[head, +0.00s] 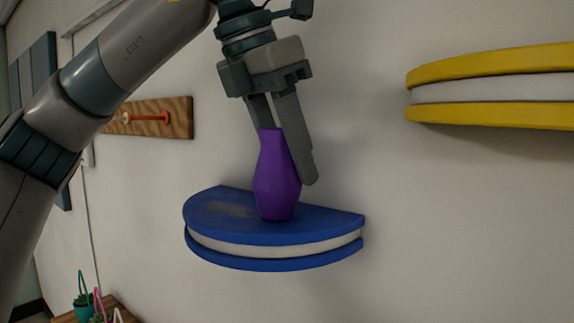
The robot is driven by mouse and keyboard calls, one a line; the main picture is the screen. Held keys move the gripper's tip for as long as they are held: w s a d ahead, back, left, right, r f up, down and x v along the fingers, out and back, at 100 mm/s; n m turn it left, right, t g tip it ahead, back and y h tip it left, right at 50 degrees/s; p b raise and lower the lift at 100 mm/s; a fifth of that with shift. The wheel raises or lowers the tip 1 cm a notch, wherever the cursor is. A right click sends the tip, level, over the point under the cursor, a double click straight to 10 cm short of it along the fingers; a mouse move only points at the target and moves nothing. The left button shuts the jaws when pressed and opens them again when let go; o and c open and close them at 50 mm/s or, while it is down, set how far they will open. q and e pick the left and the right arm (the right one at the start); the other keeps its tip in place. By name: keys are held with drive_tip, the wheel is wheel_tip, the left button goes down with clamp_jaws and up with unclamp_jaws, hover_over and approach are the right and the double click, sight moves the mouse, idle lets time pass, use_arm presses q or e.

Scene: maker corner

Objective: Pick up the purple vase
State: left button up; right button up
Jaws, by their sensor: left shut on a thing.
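My left gripper (288,165) comes down from above and is shut on the vase. One finger runs along the vase's right side, and the other is partly hidden behind its neck. My right gripper is not in view.
A yellow half-round shelf (490,75) juts from the wall at the upper right. A wooden rack (180,115) with an orange peg hangs at left, partly behind my arm. Small potted plants (90,308) stand at lower left. The wall right of the blue shelf is bare.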

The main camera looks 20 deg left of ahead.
use_arm(q)
drive_tip(key=shift+r, duration=0.55)
wheel_tip(320, 180, up, 9)
drive_tip(key=shift+f+b, duration=0.1)
drive_tip(key=shift+b, duration=0.65)
